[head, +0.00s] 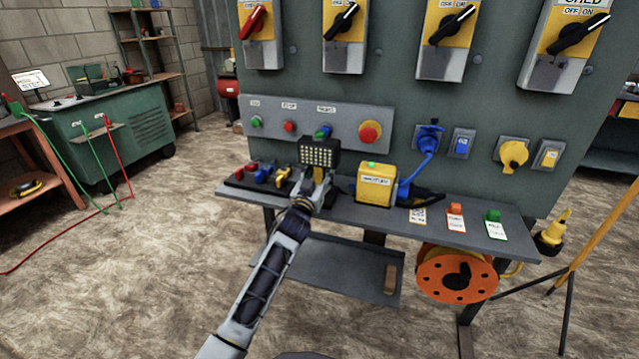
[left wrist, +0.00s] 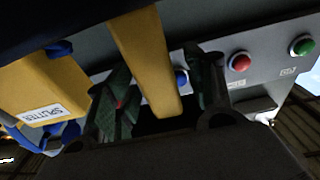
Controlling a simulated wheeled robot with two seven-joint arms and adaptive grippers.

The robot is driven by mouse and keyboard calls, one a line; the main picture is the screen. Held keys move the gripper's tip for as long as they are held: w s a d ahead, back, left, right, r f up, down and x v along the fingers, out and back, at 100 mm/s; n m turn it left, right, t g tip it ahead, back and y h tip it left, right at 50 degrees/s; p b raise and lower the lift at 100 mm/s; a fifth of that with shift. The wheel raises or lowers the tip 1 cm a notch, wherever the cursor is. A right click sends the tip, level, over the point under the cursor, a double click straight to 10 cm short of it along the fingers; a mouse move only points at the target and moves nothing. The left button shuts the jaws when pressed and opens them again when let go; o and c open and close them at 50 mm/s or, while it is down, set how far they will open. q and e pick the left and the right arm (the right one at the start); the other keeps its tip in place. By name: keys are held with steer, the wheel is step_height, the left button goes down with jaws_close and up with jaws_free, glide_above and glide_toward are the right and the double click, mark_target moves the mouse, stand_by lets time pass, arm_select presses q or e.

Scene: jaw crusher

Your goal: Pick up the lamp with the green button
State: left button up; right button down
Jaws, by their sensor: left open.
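A lamp with a black head and a grid of small lights (head: 320,153) stands on the grey shelf in the head view, in front of the panel buttons. A yellow bar below its head is partly hidden by my left gripper (head: 316,190). In the left wrist view, a yellow bar (left wrist: 158,70), apparently the lamp's, lies between the two fingers of my open left gripper (left wrist: 160,90). I cannot tell whether either finger touches it. No green button shows on the lamp from here. My right gripper is not in view.
A yellow splitter box (head: 377,185) with a green spot on top and a blue plug stands just right of the lamp. Coloured clips (head: 265,173) lie left of it. Panel buttons (head: 289,127) are close behind. An orange cable reel (head: 457,276) sits below the shelf (head: 400,219).

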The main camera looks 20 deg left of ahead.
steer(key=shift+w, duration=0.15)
arm_select(q)
steer(key=shift+c, duration=0.8)
jaws_close()
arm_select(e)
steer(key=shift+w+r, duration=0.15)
arm_select(q)
steer(key=shift+r, duration=0.2)
steer(key=shift+r, duration=0.1)
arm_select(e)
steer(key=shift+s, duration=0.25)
